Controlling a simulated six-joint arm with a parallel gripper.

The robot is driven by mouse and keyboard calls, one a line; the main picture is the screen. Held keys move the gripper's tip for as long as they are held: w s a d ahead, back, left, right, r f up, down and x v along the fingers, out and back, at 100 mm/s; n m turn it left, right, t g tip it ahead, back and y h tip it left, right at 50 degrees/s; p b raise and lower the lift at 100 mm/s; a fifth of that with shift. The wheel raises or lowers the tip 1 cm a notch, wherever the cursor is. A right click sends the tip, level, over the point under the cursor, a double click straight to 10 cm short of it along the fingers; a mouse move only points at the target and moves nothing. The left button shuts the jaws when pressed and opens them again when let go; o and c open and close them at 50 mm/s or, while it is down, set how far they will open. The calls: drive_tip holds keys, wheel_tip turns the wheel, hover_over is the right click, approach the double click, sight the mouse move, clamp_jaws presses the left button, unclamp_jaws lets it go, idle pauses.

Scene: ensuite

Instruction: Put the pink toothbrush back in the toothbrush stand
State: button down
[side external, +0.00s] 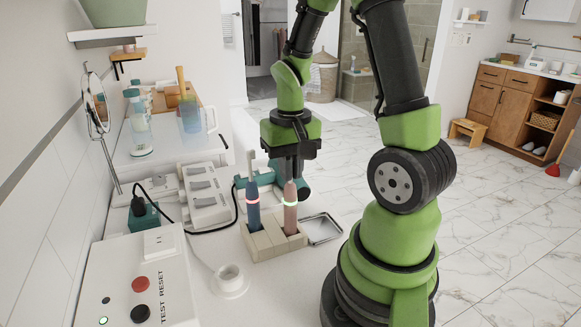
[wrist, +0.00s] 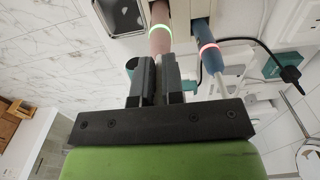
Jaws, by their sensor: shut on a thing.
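The pink toothbrush (side external: 290,214) stands upright at the right end of the beige toothbrush stand (side external: 263,247), its lower end at or in the slot; how deep it sits I cannot tell. A green ring glows on it. My gripper (side external: 291,172) is above the stand, shut on the upper part of the pink toothbrush. In the wrist view my gripper (wrist: 159,75) has the pink toothbrush (wrist: 160,38) between its fingers. A blue toothbrush (side external: 252,204) with a pink glowing ring stands in the slot to the left, close beside; it also shows in the wrist view (wrist: 208,40). The brush head is hidden.
A small metal tray (side external: 321,229) lies right of the stand. A teal hair dryer (side external: 262,177) lies behind it. A white round holder (side external: 230,279) and a test/reset box (side external: 140,285) are in front left.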

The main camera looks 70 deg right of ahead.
drive_tip(key=c, duration=1.2)
unclamp_jaws()
drive_tip(key=shift+f, duration=0.1)
drive_tip(key=shift+c, duration=0.2)
wheel_tip(320, 180, up, 12)
drive_tip(key=shift+r, duration=0.1)
drive_tip(key=s+a+r+n+t+y, duration=0.1)
drive_tip(key=s+a+n+t, duration=0.1)
drive_tip(key=a, duration=0.5)
drive_tip(key=s+a+r+n+t+y, duration=0.1)
drive_tip(key=s+a+r+n+t, duration=0.1)
drive_tip(key=a+t, duration=0.3)
drive_tip(key=shift+s+a+r+n, duration=0.2)
drive_tip(key=shift+s+a+n, duration=0.25)
drive_tip(key=shift+a, duration=0.6)
